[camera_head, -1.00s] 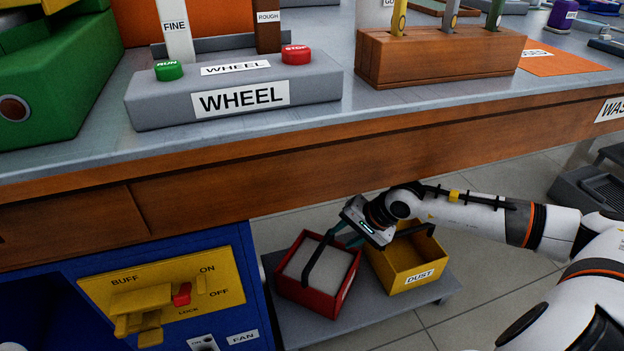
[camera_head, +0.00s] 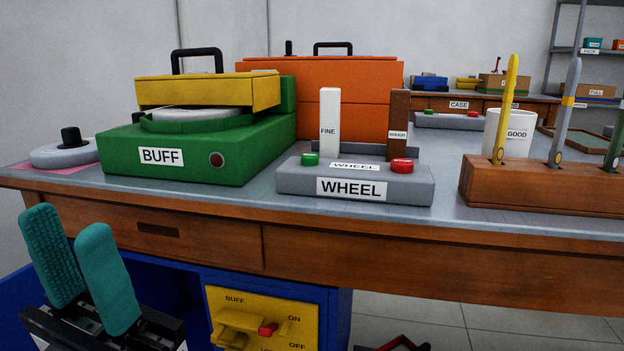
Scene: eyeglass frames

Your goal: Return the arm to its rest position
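My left gripper (camera_head: 78,235) is at the lower left, in front of the bench's front edge. Its two teal fingers point up and stand apart with nothing between them. My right arm and gripper do not show in this view. Only a sliver of the red bin (camera_head: 402,343) shows at the bottom edge, below the bench.
The workbench (camera_head: 365,245) crosses the view. On it are the green BUFF machine (camera_head: 190,165), the grey WHEEL unit (camera_head: 300,188), an orange case (camera_head: 320,90) and a wooden tool rack (camera_head: 540,185). A blue cabinet with a yellow panel (camera_head: 250,305) stands below.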

